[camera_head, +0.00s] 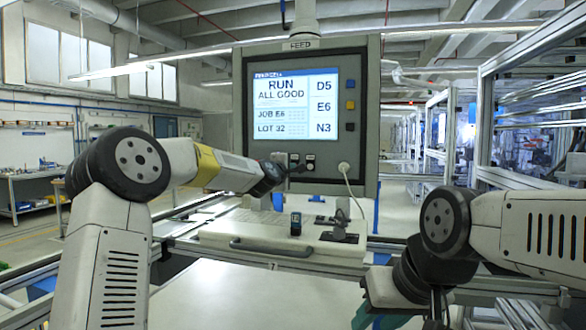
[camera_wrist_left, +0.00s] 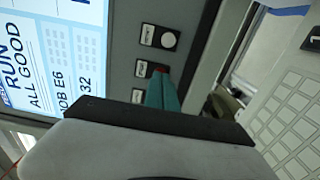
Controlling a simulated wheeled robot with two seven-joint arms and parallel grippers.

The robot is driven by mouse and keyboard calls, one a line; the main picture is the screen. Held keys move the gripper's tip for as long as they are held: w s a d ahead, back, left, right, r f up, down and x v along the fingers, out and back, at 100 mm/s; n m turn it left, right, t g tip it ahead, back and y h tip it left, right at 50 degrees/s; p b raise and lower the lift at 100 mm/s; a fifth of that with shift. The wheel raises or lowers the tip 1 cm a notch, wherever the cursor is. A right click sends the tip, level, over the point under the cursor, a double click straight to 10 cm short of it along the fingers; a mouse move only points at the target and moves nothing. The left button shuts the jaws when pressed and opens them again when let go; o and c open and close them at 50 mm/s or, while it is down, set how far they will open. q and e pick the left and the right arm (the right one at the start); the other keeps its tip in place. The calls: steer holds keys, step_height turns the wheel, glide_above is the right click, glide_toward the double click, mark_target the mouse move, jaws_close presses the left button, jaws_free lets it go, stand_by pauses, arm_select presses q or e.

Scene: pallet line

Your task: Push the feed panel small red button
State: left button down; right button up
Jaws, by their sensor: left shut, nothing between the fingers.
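The feed panel (camera_head: 370,120) stands ahead with a lit screen reading RUN, ALL GOOD. A row of small controls with labels sits below the screen. In the left wrist view the small red button (camera_wrist_left: 161,69) shows beside its label, partly hidden by my fingertips. My left gripper (camera_wrist_left: 162,80) is shut and empty, its teal fingertips at the red button; whether they touch it I cannot tell. In the head view my left gripper (camera_head: 296,169) reaches the panel's lower edge. My right gripper (camera_head: 366,312) is low at the right, mostly hidden by its arm.
A pale round control (camera_wrist_left: 169,40) sits beside the red button. A keyboard (camera_wrist_left: 290,115) lies close by in the left wrist view. A desk ledge with a dark handle (camera_head: 277,245) and a small device (camera_head: 296,223) are below the panel. A white cable (camera_head: 352,188) hangs from it.

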arm_select(q)
steer(key=shift+x, duration=0.9)
stand_by(0.3)
steer(key=shift+v, duration=2.55)
steer(key=shift+s, duration=0.1)
steer(key=s+f+m+g, duration=0.2)
steer(key=s+m, duration=0.2)
steer(key=s, duration=0.4)
steer(key=s+f+m+g, duration=0.2)
steer(key=s+m+g, duration=0.15)
steer(key=s, duration=0.35)
steer(key=s+a+f+m+g+y, duration=0.1)
steer(key=s+a+f, duration=0.3)
steer(key=s, duration=0.7)
steer(key=s+a+f+m+g+y, duration=0.1)
steer(key=s+a+f+m, duration=0.3)
steer(key=s, duration=0.6)
steer(key=s+a+f+m+g+y, duration=0.1)
steer(key=s+a+f+m+g, duration=0.1)
steer(key=s+a+f, duration=0.4)
steer(key=s+g, duration=0.1)
steer(key=s, duration=0.4)
steer(key=shift+s+a+f, duration=0.25)
steer(key=shift+s+f, duration=0.05)
steer(key=shift+f, duration=0.1)
